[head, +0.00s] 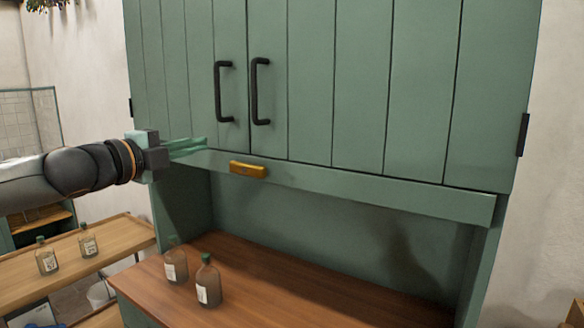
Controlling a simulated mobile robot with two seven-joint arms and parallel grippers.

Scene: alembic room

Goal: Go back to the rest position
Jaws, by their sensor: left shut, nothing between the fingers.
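My left gripper (190,148) comes in from the left in the head view. Its greenish fingers are shut with nothing between them. They point right, in front of the lower edge of the green cabinet (400,90), left of a small brass-coloured pull (248,170). I cannot tell whether the fingers touch the cabinet. The cabinet's two doors are closed and have black handles (223,92) and (260,92). My right gripper is not in view.
Two labelled bottles stand on the wooden counter (330,290) under the cabinet, one bottle (208,284) nearer. Two similar bottles stand on a lower wooden table (70,262) at left. The counter's right part is clear.

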